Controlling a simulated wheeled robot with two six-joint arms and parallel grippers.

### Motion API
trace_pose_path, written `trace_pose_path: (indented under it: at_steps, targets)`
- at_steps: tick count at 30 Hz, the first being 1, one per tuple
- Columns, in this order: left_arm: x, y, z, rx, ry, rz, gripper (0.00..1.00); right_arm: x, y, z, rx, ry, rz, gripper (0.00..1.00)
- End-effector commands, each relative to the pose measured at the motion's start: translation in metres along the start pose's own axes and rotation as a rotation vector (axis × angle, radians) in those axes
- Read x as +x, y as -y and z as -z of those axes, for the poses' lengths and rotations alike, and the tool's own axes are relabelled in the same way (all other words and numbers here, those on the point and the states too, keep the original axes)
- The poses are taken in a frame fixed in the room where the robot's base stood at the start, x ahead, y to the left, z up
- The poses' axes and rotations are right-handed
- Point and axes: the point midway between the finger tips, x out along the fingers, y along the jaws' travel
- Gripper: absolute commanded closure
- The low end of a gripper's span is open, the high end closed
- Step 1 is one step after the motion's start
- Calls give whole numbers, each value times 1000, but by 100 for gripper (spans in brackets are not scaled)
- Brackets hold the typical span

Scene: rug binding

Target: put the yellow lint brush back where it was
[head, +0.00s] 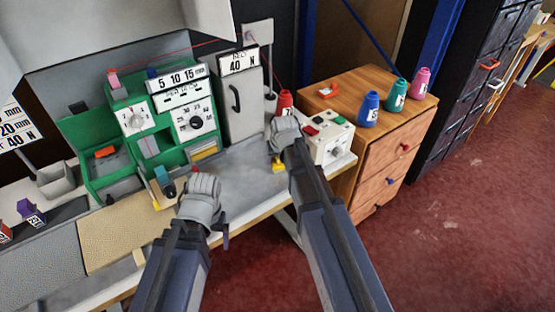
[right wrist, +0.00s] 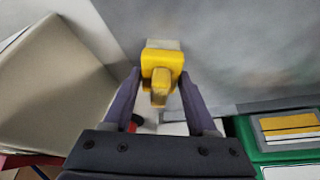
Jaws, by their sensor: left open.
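The yellow lint brush (right wrist: 162,62) sits between the fingertips of my right gripper (right wrist: 160,82) in the right wrist view. Both fingers lie close against its sides, and its pale head points away from me. In the head view a small yellow part of the brush (head: 278,164) shows just below my right gripper (head: 281,148), over the grey worktop (head: 245,172). I cannot tell whether the brush touches the worktop. My left gripper (head: 200,190) is open over the front of the bench; its fingers are mostly hidden.
A white box with coloured buttons (head: 328,138) stands just right of my right gripper. A red spool (head: 285,102) is behind it. The green machine (head: 150,120) and a grey cabinet (head: 241,103) line the back. A wooden drawer unit (head: 385,140) with several spools stands right.

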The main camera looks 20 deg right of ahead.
Motion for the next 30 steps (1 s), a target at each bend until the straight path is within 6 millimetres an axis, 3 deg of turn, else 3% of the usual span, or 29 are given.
trace_pose_path:
  at_steps: [7,20,30]
  targets:
    - [0,0,0,0,0,0,14,0,0,0,0,0,0,16]
    - [-8,1,0,0,0,0,14,-8,0,2,0,0,0,16]
    - [-48,4,-3,0,0,0,14,-51,0,3,0,0,0,16]
